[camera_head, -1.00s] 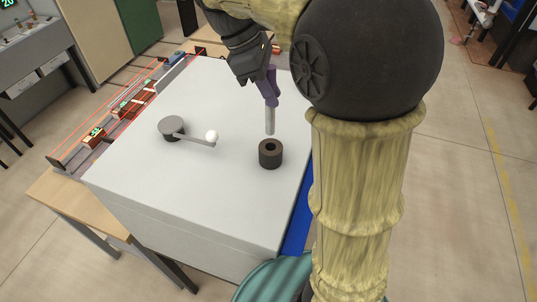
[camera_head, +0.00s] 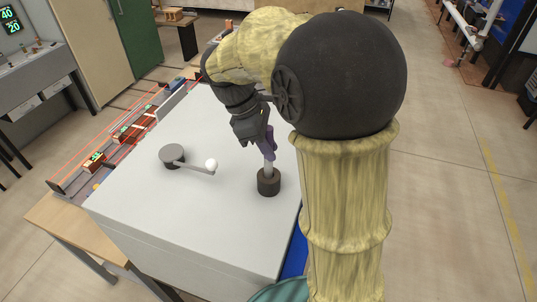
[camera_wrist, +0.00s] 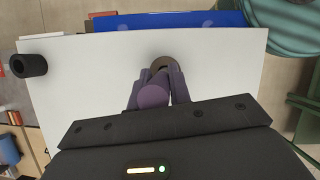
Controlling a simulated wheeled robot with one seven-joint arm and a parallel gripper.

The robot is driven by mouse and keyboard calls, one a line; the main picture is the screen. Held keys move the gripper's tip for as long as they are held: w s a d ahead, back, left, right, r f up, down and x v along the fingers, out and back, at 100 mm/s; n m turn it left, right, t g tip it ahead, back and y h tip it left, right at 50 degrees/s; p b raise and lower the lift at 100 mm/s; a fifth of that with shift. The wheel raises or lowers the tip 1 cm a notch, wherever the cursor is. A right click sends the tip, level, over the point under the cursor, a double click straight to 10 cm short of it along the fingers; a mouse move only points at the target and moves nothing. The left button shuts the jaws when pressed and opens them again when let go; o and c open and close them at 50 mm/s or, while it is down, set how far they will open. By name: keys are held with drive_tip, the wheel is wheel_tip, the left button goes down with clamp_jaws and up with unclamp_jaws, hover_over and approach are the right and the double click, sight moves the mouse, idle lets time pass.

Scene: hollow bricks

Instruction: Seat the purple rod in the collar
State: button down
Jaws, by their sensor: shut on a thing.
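The purple rod has a purple upper part that shows in the wrist view as a round end (camera_wrist: 153,97), and a grey lower shaft (camera_head: 268,168). My gripper (camera_head: 263,143) is shut on the purple part; its fingers stand on either side of it in the wrist view (camera_wrist: 155,90). The collar (camera_head: 269,184) is a short dark brown ring standing on the white table top. The shaft's lower end appears to be inside the collar's hole, with part of the shaft still showing above. The rod tilts slightly. In the wrist view the collar (camera_wrist: 168,66) is partly hidden behind the rod.
A grey disc with a lever (camera_head: 172,155) and white ball knob (camera_head: 211,165) stands left of the collar. The white table top (camera_head: 190,220) is otherwise mostly clear. A rail with orange-brown bricks (camera_head: 132,131) runs along its left side.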

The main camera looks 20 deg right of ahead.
wheel_tip(320, 180, down, 3)
drive_tip(key=shift+w+f+p, duration=0.1)
drive_tip(key=shift+f+p, duration=0.1)
drive_tip(key=shift+p, duration=0.25)
drive_tip(key=c, duration=1.3)
unclamp_jaws()
drive_tip(key=shift+f, duration=0.1)
drive_tip(key=b+v, duration=0.2)
drive_tip(key=v, duration=1)
